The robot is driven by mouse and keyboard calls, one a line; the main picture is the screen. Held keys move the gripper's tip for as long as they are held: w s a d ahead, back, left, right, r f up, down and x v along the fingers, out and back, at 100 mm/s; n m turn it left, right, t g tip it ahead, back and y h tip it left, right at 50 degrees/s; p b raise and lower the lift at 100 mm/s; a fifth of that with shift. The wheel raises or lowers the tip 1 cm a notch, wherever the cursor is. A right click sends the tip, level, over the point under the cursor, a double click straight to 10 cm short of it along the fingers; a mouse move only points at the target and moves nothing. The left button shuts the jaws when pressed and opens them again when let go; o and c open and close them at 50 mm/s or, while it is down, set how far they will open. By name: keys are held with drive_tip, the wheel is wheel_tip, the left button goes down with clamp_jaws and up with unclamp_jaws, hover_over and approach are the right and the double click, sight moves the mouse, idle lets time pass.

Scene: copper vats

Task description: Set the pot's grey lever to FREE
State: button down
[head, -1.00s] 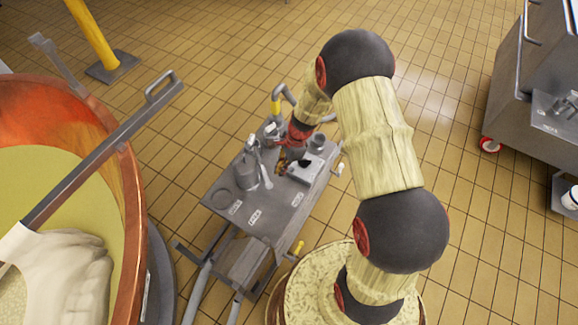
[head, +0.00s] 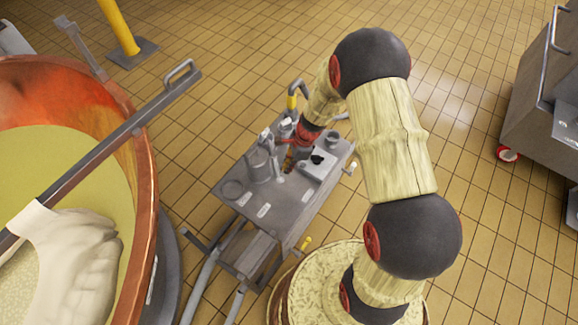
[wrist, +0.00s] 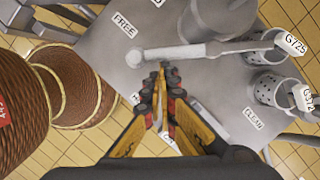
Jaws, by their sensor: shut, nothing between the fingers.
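The grey lever (wrist: 175,53) lies across the upper middle of the wrist view, its rounded end to the left. The FREE label (wrist: 124,25) is on the grey top just above and left of that end. The grey pot (wrist: 222,14) is behind the lever; it also shows in the head view (head: 259,166). My gripper (wrist: 163,70) is shut and empty, its tips close below the lever near its free end. I cannot tell whether they touch. In the head view my gripper (head: 289,163) is small, just right of the lever (head: 276,163).
The cart top (head: 290,212) has bare room at its front. Perforated cups (wrist: 271,88) with tags stand to the right in the wrist view, above a CLEAN label (wrist: 253,118). Wicker-like rounds (wrist: 75,90) are at left. A copper vat (head: 148,205) stands left of the cart.

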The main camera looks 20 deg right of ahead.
sight(279, 175)
drive_tip(key=shift+s+a+m+p, duration=0.15)
drive_tip(key=shift+a+m+p, duration=0.2)
drive_tip(key=shift+m, duration=0.15)
drive_tip(key=m, duration=0.1)
drive_tip(key=a+m+p, duration=0.1)
drive_tip(key=a+m+t+p, duration=0.1)
drive_tip(key=shift+s+a, duration=0.2)
drive_tip(key=shift+s, duration=0.05)
drive_tip(key=shift+a, duration=0.45)
idle(0.4)
